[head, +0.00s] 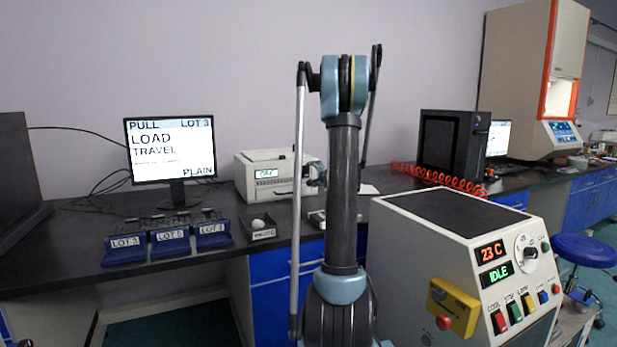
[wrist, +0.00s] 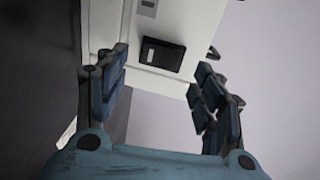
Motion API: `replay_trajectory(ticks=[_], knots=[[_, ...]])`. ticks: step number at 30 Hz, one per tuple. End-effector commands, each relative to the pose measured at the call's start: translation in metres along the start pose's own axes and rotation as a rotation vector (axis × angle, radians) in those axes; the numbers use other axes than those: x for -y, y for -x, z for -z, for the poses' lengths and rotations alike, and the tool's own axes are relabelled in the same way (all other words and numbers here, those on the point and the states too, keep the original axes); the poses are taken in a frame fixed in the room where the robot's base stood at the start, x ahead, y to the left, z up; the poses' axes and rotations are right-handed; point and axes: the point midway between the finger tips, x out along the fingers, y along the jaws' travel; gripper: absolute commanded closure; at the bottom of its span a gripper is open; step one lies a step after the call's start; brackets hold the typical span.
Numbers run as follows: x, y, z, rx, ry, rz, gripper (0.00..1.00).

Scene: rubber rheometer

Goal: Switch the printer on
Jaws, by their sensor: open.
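The printer (head: 262,188) is a white box on the dark bench, left of my arm in the head view. Its front has a small green-lit display; the word on it is too small to read surely. In the wrist view its white casing (wrist: 108,25) fills the top, with a dark rectangular panel (wrist: 162,54) that looks like a switch. My gripper (wrist: 162,62) is open and empty, its fingers on either side of that panel. I cannot tell whether they touch the casing. In the head view my gripper is mostly hidden behind my arm, at the printer's right side.
A monitor (head: 171,150) and blue lot trays (head: 170,243) stand left on the bench. A small dark tray (head: 262,229) with a white ball sits before the printer. The rheometer cabinet (head: 440,240) stands front right, and a black box (head: 452,140) with red coiled hose behind it.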

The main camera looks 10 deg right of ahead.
Motion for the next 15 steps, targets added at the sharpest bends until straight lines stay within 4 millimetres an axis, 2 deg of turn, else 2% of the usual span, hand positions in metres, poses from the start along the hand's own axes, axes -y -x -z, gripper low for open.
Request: replay_trajectory(ticks=[1,6,15], knots=[[0.0,-0.009,-0.001,0.002,0.001,0.0,0.38],[0.0,-0.032,0.0,0.001,0.0,0.0,0.38],[0.0,-0.046,0.0,0.001,-0.001,0.0,0.38]])
